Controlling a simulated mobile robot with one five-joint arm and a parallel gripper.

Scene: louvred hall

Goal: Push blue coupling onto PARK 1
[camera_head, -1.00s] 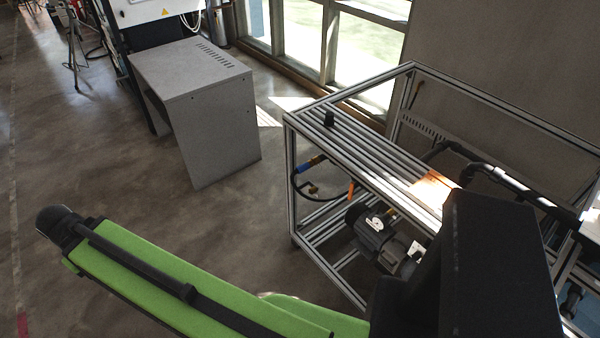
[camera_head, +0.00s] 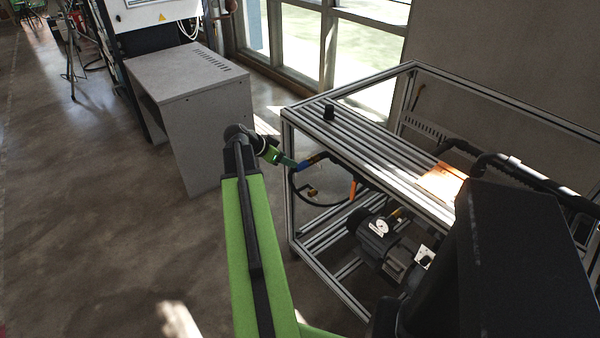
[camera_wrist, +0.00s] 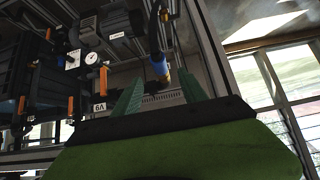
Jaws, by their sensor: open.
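The blue coupling (camera_head: 307,162) is at the end of a dark hose at the near left end of the metal-frame bench. My gripper (camera_head: 290,163) is just left of the coupling in the head view. In the wrist view my gripper (camera_wrist: 160,82) has its two green fingers apart, with the coupling seen in the gap between them. I cannot tell whether either finger touches it. No PARK 1 marking is readable.
The bench's slotted top (camera_head: 370,140) carries a black knob-like piece (camera_head: 328,112). A motor (camera_head: 378,236) and an orange handle (camera_head: 352,190) are below. A tag reading 6A (camera_wrist: 100,106) shows in the wrist view. A grey cabinet (camera_head: 195,100) stands left; the floor between is open.

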